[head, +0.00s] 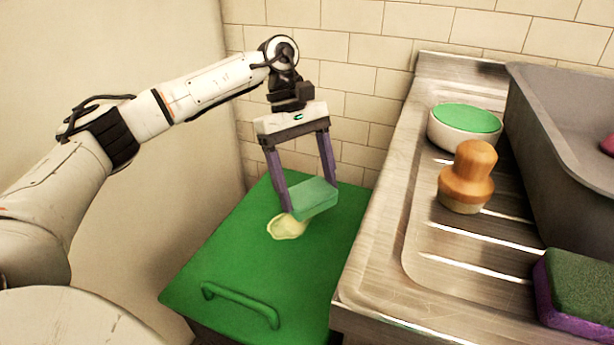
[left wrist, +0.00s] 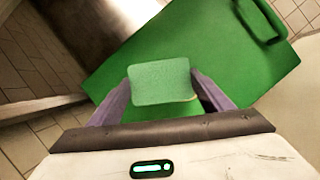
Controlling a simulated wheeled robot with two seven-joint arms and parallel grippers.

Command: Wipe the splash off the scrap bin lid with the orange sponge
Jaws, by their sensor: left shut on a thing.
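My left gripper (head: 300,187) is shut on a green sponge (head: 313,198), which also shows between the fingers in the left wrist view (left wrist: 160,82). The held sponge is green, not orange, and I see no orange sponge. The scrap bin lid (head: 235,253) is a flat green panel with a handle (head: 240,304) at its near edge. A pale yellow splash (head: 287,227) lies on the lid, just below the sponge in the head view. The sponge partly covers it. I cannot tell whether the sponge touches the lid. My right gripper is out of view.
A ribbed metal drainboard (head: 385,240) stands right of the lid. On it are a white bowl (head: 448,134) with a green top, a wooden-handled brush (head: 466,177) and a green-and-purple sponge (head: 577,292). A grey basin (head: 560,130) stands at the right. Walls stand behind and left.

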